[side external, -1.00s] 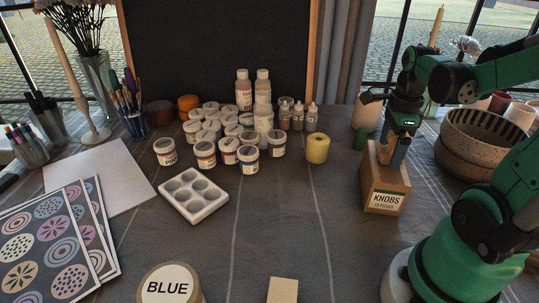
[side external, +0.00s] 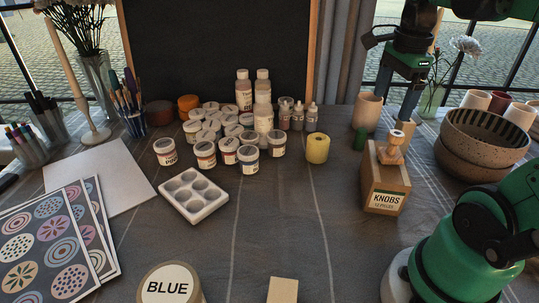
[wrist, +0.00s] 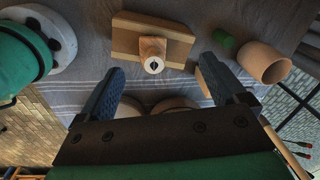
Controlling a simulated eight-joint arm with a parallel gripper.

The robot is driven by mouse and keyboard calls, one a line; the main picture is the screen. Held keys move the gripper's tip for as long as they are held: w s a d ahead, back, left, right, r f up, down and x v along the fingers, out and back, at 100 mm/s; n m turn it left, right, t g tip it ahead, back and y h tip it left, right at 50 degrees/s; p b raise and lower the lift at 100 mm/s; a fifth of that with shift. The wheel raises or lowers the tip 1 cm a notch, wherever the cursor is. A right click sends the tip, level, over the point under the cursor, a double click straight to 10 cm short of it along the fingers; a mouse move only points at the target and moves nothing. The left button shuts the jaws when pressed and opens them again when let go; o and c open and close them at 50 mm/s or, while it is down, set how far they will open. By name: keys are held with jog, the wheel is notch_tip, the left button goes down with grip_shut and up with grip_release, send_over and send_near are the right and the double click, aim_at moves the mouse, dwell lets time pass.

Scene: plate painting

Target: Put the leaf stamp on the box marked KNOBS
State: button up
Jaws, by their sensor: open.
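In the wrist view the stamp (wrist: 153,47) sits near the middle of the box top (wrist: 125,38). My gripper (side external: 396,100) is open and empty above the stamp, apart from it. In the wrist view its two blue fingers (wrist: 161,67) are spread wide.
A green cylinder (side external: 360,139) and a tan cup (side external: 367,111) stand behind the box. Stacked speckled bowls (side external: 485,140) are at its right. Several paint jars (side external: 248,159) and a white palette (side external: 193,195) lie to the left. The front middle cloth is mostly clear.

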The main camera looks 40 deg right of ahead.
jog(key=w+a+f+n+t, duration=0.3)
jog(key=a+n, duration=0.4)
jog(key=n, duration=0.5)
jog(key=w+a+f+n+t, duration=0.3)
jog(key=a+n, duration=0.5)
jog(key=n, duration=0.4)
jog(key=shift+w+f+n+y, duration=0.15)
jog(key=shift+n+y, duration=0.15)
